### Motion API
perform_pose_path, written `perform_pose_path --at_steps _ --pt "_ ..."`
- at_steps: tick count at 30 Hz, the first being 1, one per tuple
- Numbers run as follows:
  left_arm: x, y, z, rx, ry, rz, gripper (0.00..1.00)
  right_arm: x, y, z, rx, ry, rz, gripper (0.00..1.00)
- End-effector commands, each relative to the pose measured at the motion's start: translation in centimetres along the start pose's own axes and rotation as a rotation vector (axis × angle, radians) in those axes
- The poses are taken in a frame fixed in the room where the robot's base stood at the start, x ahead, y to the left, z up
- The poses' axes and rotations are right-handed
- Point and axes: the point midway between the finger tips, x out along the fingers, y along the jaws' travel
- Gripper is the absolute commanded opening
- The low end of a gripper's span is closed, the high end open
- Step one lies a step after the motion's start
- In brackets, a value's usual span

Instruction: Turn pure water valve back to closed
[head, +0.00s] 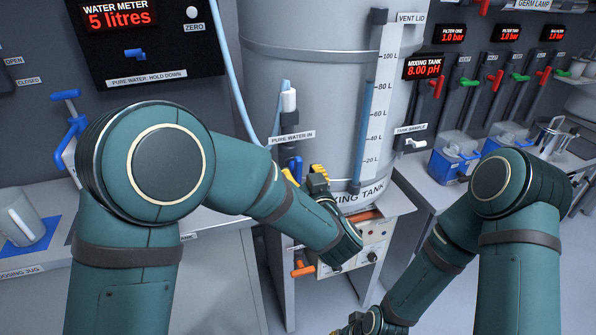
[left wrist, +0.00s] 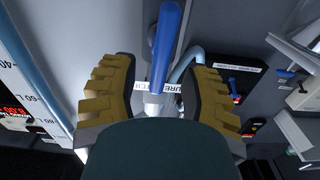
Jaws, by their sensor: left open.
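The blue valve handle (head: 295,167) is below the PURE WATER IN label (head: 291,135) on the mixing tank (head: 300,50). It is partly hidden by my left gripper (head: 307,173), whose yellow fingers are close to it. In the left wrist view the blue handle (left wrist: 166,45) stands between the two spread fingers of my left gripper (left wrist: 163,72). The gripper is open, with a gap on each side of the handle. My right gripper (head: 358,325) is low at the bottom edge, mostly cut off or hidden, and its fingers cannot be made out.
A panel with an orange handle (head: 303,269) is under the tank. A black water meter panel (head: 184,55) reading 5 litres is at the upper left. A white jug (head: 18,218) stands on the left bench. Red and green valves line the right wall behind blue-based equipment (head: 452,160).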

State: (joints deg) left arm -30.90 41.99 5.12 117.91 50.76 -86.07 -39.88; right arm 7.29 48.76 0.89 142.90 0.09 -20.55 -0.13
Motion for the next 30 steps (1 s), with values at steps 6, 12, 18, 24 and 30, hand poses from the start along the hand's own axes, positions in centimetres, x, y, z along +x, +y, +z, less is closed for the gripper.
perform_pose_path --at_steps 6,12,18,24,30 --pt "2.0 0.0 0.0 -0.002 -0.001 0.000 0.46 0.2 0.1 0.0 0.000 0.001 0.000 0.00" --pt "2.3 0.0 0.0 0.000 0.000 0.001 0.46 0.2 0.1 0.0 0.000 0.002 0.000 0.00" --pt "2.3 0.0 0.0 0.000 -0.001 0.001 0.31 0.2 0.1 0.0 0.000 0.002 0.000 0.00" --pt "2.3 0.0 0.0 -0.001 -0.001 0.001 0.00 0.2 0.1 0.0 0.000 0.001 0.000 0.00" --pt "2.3 0.0 0.0 0.000 0.000 0.000 0.00 0.2 0.1 0.0 0.000 0.001 0.000 0.00"
